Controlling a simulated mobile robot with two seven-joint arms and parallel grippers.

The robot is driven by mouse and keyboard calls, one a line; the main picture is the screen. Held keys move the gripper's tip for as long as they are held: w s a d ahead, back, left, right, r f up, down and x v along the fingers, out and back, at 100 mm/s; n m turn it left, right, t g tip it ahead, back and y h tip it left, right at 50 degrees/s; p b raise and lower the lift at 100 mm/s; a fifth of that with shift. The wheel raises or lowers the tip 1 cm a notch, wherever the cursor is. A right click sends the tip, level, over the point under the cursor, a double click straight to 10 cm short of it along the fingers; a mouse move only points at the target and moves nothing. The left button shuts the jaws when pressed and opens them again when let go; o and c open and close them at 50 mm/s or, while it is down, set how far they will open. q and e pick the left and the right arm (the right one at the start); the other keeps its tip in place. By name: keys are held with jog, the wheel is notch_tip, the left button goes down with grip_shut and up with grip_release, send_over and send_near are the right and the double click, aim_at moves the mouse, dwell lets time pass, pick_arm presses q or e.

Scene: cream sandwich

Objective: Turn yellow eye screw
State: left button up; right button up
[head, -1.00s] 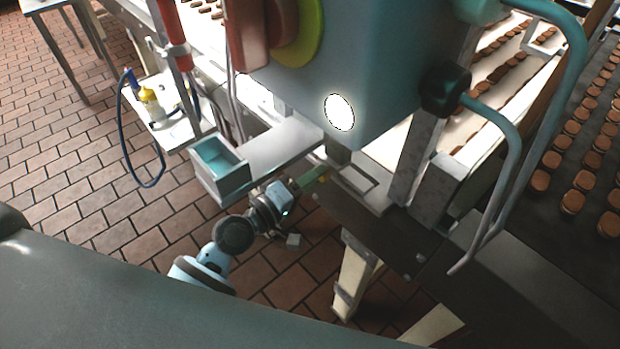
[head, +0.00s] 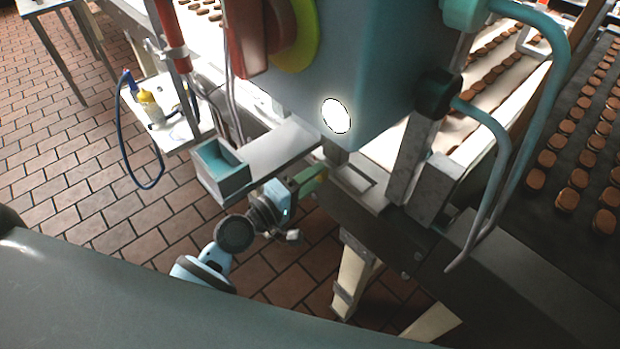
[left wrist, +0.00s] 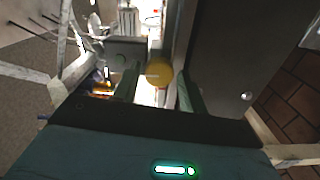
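The yellow eye screw (left wrist: 158,73) shows in the left wrist view as a round yellow shape near the middle. My left gripper (head: 311,181) is beside the machine's front edge, below the grey shelf, in the head view. In the left wrist view its two green fingers stand apart, one on each side of the yellow screw. Whether either finger touches the screw I cannot tell. In the head view the screw cannot be made out. My right gripper is in neither view.
A teal-lined open box (head: 222,170) sits at the end of the grey shelf (head: 280,146), just above my left wrist. The blue-grey machine housing (head: 375,70) overhangs the gripper. A table leg (head: 355,278) stands to the right. Tiled floor (head: 100,215) is clear at left.

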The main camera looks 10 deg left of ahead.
pick_arm(q)
jog(key=shift+o, duration=0.9)
jog(key=shift+w, duration=0.1)
jog(key=b+v, duration=0.1)
jog(key=v, duration=0.7)
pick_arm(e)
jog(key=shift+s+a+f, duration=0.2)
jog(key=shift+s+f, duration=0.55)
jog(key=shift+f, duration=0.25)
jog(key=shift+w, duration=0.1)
